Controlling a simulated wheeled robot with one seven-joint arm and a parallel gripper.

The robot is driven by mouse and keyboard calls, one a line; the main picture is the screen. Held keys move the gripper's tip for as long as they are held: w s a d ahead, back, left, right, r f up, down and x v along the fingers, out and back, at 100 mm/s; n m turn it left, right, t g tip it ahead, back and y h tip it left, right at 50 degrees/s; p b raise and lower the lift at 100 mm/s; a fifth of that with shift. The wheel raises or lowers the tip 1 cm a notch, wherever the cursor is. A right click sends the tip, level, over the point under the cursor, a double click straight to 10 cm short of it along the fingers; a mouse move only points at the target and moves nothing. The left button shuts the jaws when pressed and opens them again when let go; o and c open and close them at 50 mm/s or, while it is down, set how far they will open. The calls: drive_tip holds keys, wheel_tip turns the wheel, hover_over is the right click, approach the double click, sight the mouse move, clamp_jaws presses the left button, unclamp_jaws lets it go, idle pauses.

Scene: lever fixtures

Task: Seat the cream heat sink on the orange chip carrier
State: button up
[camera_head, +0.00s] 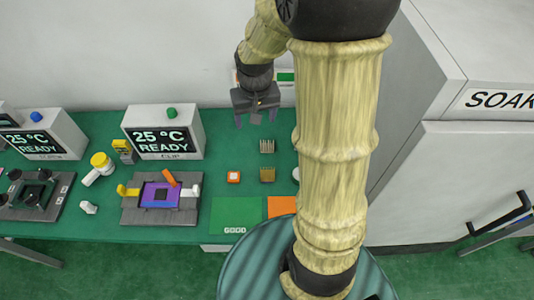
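The cream heat sink (267,146) appears as a small pale finned block on the green table, right of the middle. The small orange chip carrier (233,177) with a pale centre lies on the table, in front and to the left of it. The two are apart. My gripper (256,118) hangs behind the heat sink, pointing down. Its fingers look spread, with nothing visible between them. Its exact height above the table is hard to tell.
A gold-brown finned block (267,175) lies in front of the heat sink. A lever fixture (133,212) holding a purple frame (160,195) stands left, before a "25 °C READY" display (165,138). Green (236,214) and orange (281,206) mats lie in front. A large grey "SOAK" cabinet (450,180) stands right.

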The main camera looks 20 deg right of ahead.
drive_tip(key=w+d+f+m+g+b, duration=0.1)
drive_tip(key=w+d+f+m+b, duration=0.2)
drive_tip(key=w+d+f+b, duration=0.3)
drive_tip(key=w+d+f, duration=0.2)
drive_tip(key=w+f, duration=0.2)
drive_tip(key=w, duration=0.1)
drive_tip(key=shift+f+g+b, duration=0.3)
drive_tip(key=shift+f+b, duration=0.05)
drive_tip(key=shift+b, duration=0.05)
drive_tip(key=shift+s+d+f, duration=0.1)
drive_tip(key=shift+d, duration=0.05)
drive_tip(key=p, duration=0.1)
hover_over(267, 145)
drive_tip(key=f, duration=1.2)
drive_tip(key=shift+w+d, duration=0.2)
drive_tip(key=shift+f, duration=0.1)
drive_tip(key=shift+a+f+p, duration=0.15)
drive_tip(key=shift+f+p, duration=0.5)
drive_tip(key=shift+f, duration=1.9)
drive_tip(key=shift+s, duration=0.1)
